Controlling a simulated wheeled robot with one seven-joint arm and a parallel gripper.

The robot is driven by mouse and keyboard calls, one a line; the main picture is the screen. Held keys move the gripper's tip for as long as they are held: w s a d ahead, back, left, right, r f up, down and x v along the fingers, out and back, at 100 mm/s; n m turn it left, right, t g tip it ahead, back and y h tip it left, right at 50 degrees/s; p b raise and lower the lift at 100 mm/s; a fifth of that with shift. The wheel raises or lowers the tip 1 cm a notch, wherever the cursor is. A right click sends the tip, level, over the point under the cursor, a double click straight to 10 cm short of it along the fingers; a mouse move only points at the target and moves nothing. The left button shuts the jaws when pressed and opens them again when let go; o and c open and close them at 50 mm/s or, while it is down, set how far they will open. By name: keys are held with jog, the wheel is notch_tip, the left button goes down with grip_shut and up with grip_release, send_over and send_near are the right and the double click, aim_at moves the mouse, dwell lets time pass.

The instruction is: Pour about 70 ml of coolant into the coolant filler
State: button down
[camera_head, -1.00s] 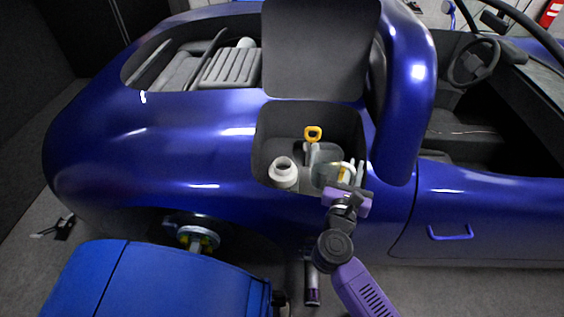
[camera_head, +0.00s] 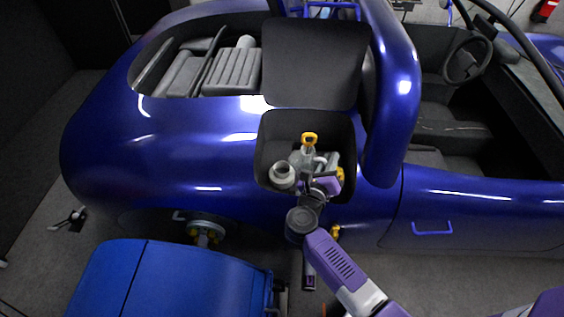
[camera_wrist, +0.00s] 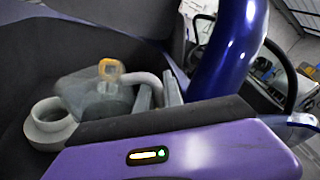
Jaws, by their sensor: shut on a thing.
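The coolant filler (camera_head: 282,176) is a pale round neck with a dark opening, at the left of the open bay in the car's rear side. It also shows at the left of the wrist view (camera_wrist: 50,124). A grey translucent jug (camera_head: 302,160) is just right of the neck. In the wrist view the jug (camera_wrist: 88,98) appears tipped left towards the neck, with its curved handle on the right. My gripper (camera_wrist: 160,92) is shut on the jug's handle; it also shows in the head view (camera_head: 326,172). I cannot make out any liquid level or stream.
A yellow ring handle (camera_head: 309,139) stands behind the jug. The raised dark lid (camera_head: 312,62) is behind the bay, and a blue roll hoop (camera_head: 392,100) rises on the right. A blue machine (camera_head: 165,285) stands in front near the wheel hub (camera_head: 206,230).

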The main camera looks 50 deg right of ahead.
aim_at(315, 163)
jog(key=shift+w+a+r+n+p, duration=0.1)
jog(key=shift+w+n+p, duration=0.6)
jog(key=shift+w+n, duration=0.2)
jog(key=shift+g+p, duration=0.3)
jog(key=shift+g, duration=0.1)
jog(key=shift+w+a+n+g+p, duration=0.1)
jog(key=shift+w+n+g+p, duration=0.05)
jog(key=shift+w+n+p, duration=0.5)
jog(key=shift+w+a+n+g+p, duration=0.15)
jog(key=shift+w+n+p, duration=0.2)
jog(key=shift+n, duration=0.5)
jog(key=shift+w+r+n+g+p, duration=0.3)
jog(key=shift+w+r+n+p, duration=0.4)
jog(key=shift+w+p, duration=0.2)
dwell(2.1)
